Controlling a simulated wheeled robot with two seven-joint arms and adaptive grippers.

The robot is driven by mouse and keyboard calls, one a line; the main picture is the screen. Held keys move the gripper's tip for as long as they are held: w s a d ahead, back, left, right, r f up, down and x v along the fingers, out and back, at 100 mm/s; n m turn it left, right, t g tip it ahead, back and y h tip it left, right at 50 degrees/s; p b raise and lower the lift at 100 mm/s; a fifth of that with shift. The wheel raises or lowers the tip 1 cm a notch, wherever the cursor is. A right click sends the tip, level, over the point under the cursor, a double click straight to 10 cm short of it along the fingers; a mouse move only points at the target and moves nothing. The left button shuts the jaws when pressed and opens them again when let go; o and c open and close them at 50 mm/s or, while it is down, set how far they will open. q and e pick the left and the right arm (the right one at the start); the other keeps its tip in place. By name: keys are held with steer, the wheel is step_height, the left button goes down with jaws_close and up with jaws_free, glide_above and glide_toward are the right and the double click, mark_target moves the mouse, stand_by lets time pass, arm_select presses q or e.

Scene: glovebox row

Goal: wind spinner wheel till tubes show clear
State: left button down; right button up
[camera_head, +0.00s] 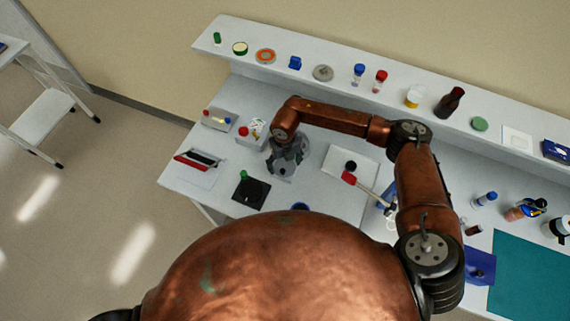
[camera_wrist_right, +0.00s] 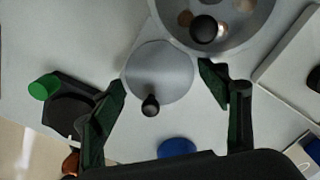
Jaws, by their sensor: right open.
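The spinner (camera_head: 283,171) is a grey device standing on the bench, partly hidden under my right gripper (camera_head: 288,149). In the right wrist view its round grey bowl (camera_wrist_right: 240,40) shows at the top, with a black knob and several brownish round spots that may be tubes; their clearness cannot be told. A flat grey wheel (camera_wrist_right: 165,66) with a black crank knob (camera_wrist_right: 150,105) lies below the bowl. My right gripper (camera_wrist_right: 163,80) is open, its fingers on either side of the wheel in the picture. Contact cannot be told. My left gripper is out of view.
A black square item with a green knob (camera_head: 251,191) stands front left of the spinner. A white board (camera_head: 345,172) and a red-handled tool (camera_head: 362,186) lie to the right. A tube box (camera_head: 252,131) stands behind left. A shelf (camera_head: 338,84) with bottles runs along the back.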

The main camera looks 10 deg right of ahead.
mark_target(285, 167)
steer(key=shift+r, duration=0.1)
step_height(285, 167, up, 12)
stand_by(0.5)
